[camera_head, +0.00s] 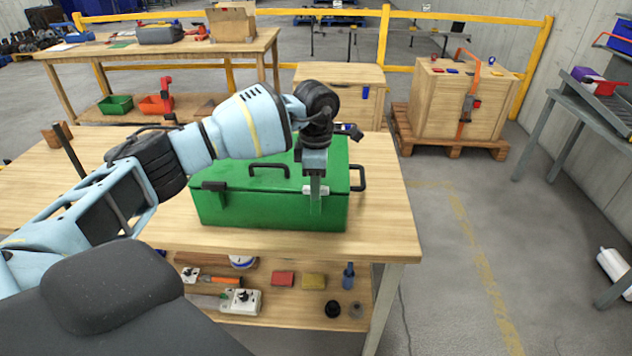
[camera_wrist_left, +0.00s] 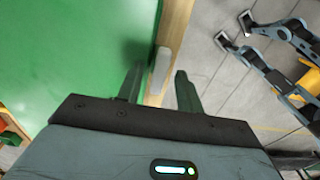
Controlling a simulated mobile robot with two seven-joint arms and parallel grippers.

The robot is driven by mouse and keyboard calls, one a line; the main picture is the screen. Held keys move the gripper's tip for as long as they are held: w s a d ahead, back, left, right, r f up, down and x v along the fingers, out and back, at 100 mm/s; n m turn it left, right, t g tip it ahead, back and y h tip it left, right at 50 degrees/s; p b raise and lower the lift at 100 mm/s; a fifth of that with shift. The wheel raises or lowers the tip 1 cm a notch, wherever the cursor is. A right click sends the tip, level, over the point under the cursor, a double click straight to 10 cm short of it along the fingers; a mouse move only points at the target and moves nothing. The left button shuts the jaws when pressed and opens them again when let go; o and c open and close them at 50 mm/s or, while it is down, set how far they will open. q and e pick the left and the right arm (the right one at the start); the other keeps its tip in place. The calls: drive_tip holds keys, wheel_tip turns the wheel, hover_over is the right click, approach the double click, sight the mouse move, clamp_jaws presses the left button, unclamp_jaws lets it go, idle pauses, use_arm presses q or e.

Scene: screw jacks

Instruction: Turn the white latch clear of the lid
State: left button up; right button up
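The green toolbox (camera_head: 270,211) stands on the wooden workbench, its lid (camera_head: 235,172) down. The white latch (camera_head: 312,192) is at the front edge of the lid, toward the right. My left gripper (camera_head: 315,205) points down over it and partly hides it. In the left wrist view the pale latch (camera_wrist_left: 160,70) shows between the two dark fingertips of the left gripper (camera_wrist_left: 158,82). The fingers are apart, with visible gaps beside the latch; contact cannot be made out. My right gripper is not recognisable in either view.
A dark latch (camera_head: 213,186) is at the lid's front left. A black handle (camera_head: 269,170) is on the lid, another handle (camera_head: 359,178) at the right side. Bare workbench (camera_head: 385,215) lies right of the box. A lower shelf (camera_head: 265,310) holds small items.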

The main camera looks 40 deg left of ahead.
use_arm(q)
wheel_tip(320, 180, up, 8)
drive_tip(key=shift+f, duration=0.1)
idle(0.4)
